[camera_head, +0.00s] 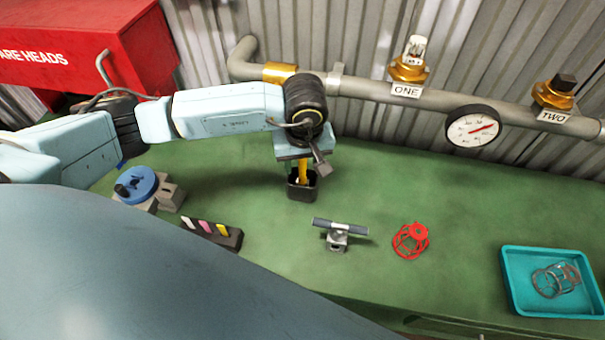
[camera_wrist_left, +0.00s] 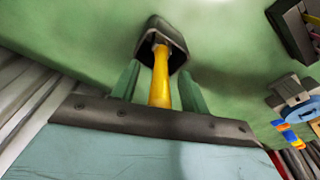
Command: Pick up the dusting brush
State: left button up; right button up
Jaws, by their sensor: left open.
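The dusting brush (camera_head: 302,173) shows as a yellow handle standing up out of a small black holder (camera_head: 302,191) on the green bench; its bristles are hidden. My left gripper (camera_head: 300,163) is over the holder, pointing down. In the left wrist view the yellow handle (camera_wrist_left: 161,78) rises between the two green fingers of the left gripper (camera_wrist_left: 159,84), which are apart on either side of it. The dark holder (camera_wrist_left: 164,36) lies beyond the fingertips. My right gripper is not in view.
A blue round-topped item (camera_head: 138,184) and a block with coloured strips (camera_head: 211,233) are to the left. A small clamp-like stand (camera_head: 339,232), red cage (camera_head: 411,240) and teal tray (camera_head: 520,283) are to the right. The pipe (camera_head: 370,90) with gauge (camera_head: 473,128) runs behind.

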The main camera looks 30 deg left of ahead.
pick_arm(q)
grip_shut()
